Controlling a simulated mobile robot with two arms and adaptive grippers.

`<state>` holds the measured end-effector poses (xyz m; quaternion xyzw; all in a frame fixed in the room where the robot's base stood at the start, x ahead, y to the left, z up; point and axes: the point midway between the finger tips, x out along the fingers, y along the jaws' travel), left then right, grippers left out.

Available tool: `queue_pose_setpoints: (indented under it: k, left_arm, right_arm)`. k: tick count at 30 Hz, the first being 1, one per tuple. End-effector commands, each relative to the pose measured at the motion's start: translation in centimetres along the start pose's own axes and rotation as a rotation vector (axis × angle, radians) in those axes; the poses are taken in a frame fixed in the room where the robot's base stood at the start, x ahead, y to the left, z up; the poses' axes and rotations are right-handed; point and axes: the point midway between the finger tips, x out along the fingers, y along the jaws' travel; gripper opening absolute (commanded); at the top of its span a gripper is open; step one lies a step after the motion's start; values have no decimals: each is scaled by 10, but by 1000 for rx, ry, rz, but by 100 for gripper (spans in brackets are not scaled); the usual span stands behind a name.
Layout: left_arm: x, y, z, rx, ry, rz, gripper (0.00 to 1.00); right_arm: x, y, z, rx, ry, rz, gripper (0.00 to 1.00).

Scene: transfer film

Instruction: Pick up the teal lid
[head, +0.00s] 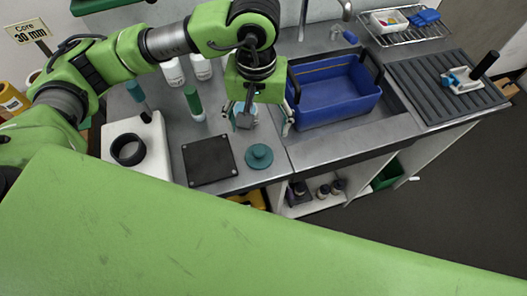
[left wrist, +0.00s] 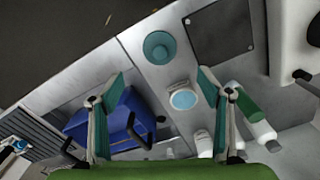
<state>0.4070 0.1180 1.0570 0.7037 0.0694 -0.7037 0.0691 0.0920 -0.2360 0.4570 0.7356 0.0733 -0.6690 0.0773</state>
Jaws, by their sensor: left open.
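The teal lid (head: 259,156) is a round disc with a raised knob. It lies on the grey counter near the front edge, and it also shows in the left wrist view (left wrist: 160,47). My left gripper (head: 260,121) points down above the counter, behind the lid in the head view. Its fingers are spread wide with nothing between them, and it does not touch the lid. In the left wrist view my left gripper (left wrist: 161,78) frames the counter below the lid. My right gripper is not in view.
A jar with light blue contents (left wrist: 183,97) stands close to the gripper. A black square plate (head: 209,160) lies left of the lid. A blue tub (head: 335,92) sits at the right. White bottles and a green-capped bottle (head: 194,103) stand behind. A white device (head: 137,147) is at left.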

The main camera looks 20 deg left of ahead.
Motion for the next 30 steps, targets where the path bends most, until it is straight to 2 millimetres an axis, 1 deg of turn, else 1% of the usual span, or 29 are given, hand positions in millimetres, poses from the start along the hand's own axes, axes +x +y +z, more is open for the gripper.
queue_pose_setpoints:
  k: [1,4,9,14,17,22,25,30]
  left_arm:
    - [9,-2,2,-2,-7,-5,71]
    - [29,-1,2,-4,-7,-4,71]
    - [57,-1,1,-5,-4,-2,71]
    - [68,0,1,-5,-2,-2,71]
    - [74,0,1,-5,-4,-3,71]
    - [98,2,4,-6,-6,-5,71]
    - [112,2,2,-7,-4,-3,71]
    - [120,2,1,-4,0,-1,71]
  right_arm:
    - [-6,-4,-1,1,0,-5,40]
    - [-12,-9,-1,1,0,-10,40]
    - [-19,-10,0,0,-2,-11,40]
    - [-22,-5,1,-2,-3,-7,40]
    - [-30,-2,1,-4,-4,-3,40]
    - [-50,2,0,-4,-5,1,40]
    - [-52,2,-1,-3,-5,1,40]
    - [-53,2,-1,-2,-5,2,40]
